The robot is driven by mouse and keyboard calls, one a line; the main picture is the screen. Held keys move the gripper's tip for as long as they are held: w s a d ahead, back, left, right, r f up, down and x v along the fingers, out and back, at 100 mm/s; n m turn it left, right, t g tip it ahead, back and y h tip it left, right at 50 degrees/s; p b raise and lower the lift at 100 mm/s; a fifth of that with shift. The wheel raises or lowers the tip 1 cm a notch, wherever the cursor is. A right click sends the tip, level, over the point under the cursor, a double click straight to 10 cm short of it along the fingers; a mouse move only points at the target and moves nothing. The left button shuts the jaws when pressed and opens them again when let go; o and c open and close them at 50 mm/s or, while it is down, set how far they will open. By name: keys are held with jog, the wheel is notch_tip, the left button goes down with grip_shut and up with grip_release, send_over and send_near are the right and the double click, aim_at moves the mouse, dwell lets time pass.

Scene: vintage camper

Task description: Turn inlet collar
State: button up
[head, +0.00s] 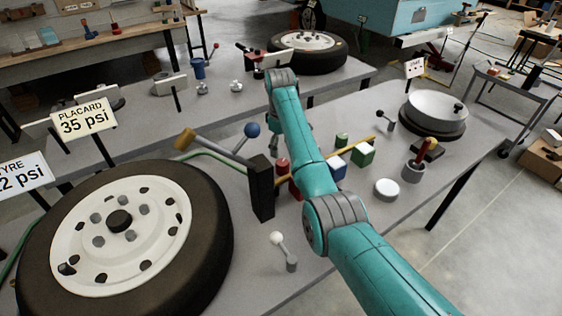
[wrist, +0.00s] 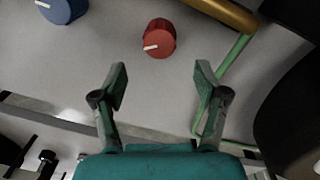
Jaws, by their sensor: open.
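No part is labelled as the inlet collar, so I cannot tell for sure which one it is. A red round collar with a white pointer mark (wrist: 158,39) stands on the grey bench top in the wrist view. It lies just beyond the gap between my fingers, apart from them. My gripper (wrist: 160,80) is open and empty. In the head view my arm hides most of the gripper. Red parts (head: 282,166) show there beside a black upright block (head: 261,188). A blue collar with a white mark (wrist: 63,8) is at the wrist view's upper left.
A brass tube (wrist: 225,10) and a green hose (wrist: 232,58) lie right of the red collar. A large wheel (head: 120,225) fills the head view's left.

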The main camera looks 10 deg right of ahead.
aim_at(282, 162)
notch_tip(282, 162, down, 9)
jog(key=shift+w+d+r, duration=0.1)
jog(key=shift+d+r, duration=0.05)
dwell(0.4)
jog(key=c, duration=1.2)
